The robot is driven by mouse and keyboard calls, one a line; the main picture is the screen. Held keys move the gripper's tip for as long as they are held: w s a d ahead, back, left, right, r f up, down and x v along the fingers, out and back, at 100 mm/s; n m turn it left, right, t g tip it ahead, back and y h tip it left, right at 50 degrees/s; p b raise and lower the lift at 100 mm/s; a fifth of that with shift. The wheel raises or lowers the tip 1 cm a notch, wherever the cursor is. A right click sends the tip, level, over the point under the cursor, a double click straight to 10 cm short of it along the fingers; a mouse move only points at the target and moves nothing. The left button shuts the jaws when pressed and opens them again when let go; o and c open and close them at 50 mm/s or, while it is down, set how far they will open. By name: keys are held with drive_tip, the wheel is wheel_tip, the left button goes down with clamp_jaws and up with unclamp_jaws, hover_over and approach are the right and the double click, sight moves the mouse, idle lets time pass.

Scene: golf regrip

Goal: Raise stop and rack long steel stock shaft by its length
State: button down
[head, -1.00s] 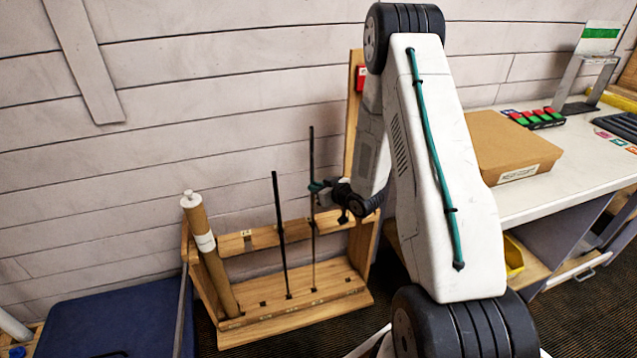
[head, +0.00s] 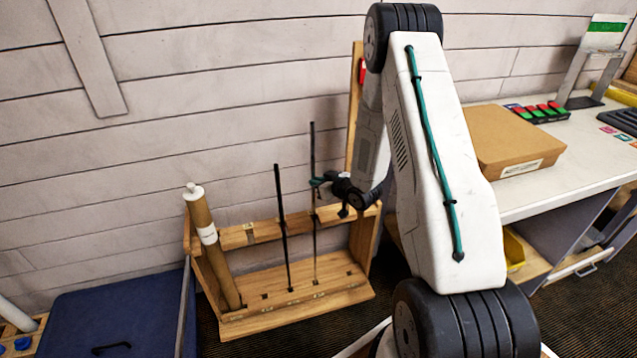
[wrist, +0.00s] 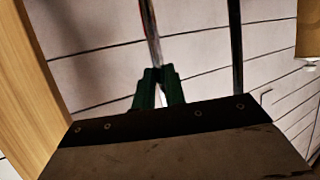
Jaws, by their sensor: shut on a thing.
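My gripper (head: 318,183) is shut on a thin upright shaft (head: 313,152) at the wooden rack (head: 336,292). The shaft has a dark upper part and a thinner, paler lower part that reaches down to the rack's base board. In the wrist view the green fingertips (wrist: 159,88) close around the shaft (wrist: 150,30), which looks metallic there. A second dark shaft (head: 282,225) stands in the rack to the left, apart from my gripper. Whether the held shaft's foot sits in a hole is too small to tell.
A cardboard tube (head: 211,240) with a white cap leans at the rack's left end. A wooden post (head: 355,110) with a red part stands behind my arm. A bench (head: 548,195) with a cardboard box (head: 508,140) is at right. A blue box (head: 120,315) stands at front left.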

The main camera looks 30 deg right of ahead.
drive_tip(key=c, duration=1.4)
unclamp_jaws()
drive_tip(key=shift+w, duration=0.1)
drive_tip(key=shift+o, duration=0.2)
drive_tip(key=v, duration=0.8)
drive_tip(key=shift+f, duration=0.1)
